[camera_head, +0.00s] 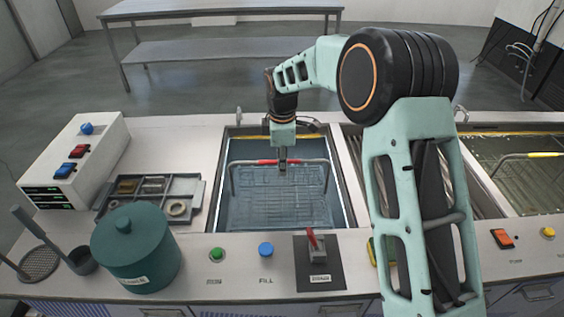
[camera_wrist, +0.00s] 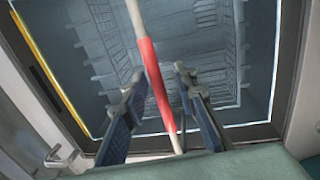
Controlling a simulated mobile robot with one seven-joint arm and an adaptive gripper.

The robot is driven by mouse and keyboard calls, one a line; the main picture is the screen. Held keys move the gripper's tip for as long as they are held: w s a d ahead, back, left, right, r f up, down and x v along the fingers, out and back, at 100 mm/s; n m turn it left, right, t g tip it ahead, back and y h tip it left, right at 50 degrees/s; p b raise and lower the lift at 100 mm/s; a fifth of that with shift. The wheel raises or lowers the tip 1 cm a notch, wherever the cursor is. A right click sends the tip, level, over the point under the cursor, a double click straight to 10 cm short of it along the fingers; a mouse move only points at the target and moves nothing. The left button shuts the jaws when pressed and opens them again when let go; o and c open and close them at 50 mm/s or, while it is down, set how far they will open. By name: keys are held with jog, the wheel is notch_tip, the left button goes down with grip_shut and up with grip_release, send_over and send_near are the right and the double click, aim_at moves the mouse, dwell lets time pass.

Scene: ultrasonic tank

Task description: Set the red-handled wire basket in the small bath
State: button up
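The red-handled wire basket (camera_head: 240,178) is inside the left bath (camera_head: 346,205), with its wire handle standing up and a red grip (camera_head: 262,162) in the middle of it. My gripper (camera_head: 283,166) points down at this red grip. In the wrist view the red grip (camera_wrist: 158,95) runs between the two fingers of my gripper (camera_wrist: 160,92), with a gap showing on both sides. The fingers are open and the basket's wire mesh shows below. How far the basket sits from the bath floor is hard to tell.
A second bath (camera_head: 515,200) at the right holds a basket with a yellow grip (camera_head: 544,154). A teal pot (camera_head: 137,250), a parts tray (camera_head: 193,190) and a white control box (camera_head: 85,150) stand at the left. Buttons and a red lever (camera_head: 312,240) line the front.

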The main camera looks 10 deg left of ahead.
notch_tip(320, 180, up, 12)
jog(key=s, duration=0.1)
jog(key=shift+s+d, duration=0.15)
jog(key=shift+s, duration=0.15)
jog(key=shift+w+d+r, duration=0.1)
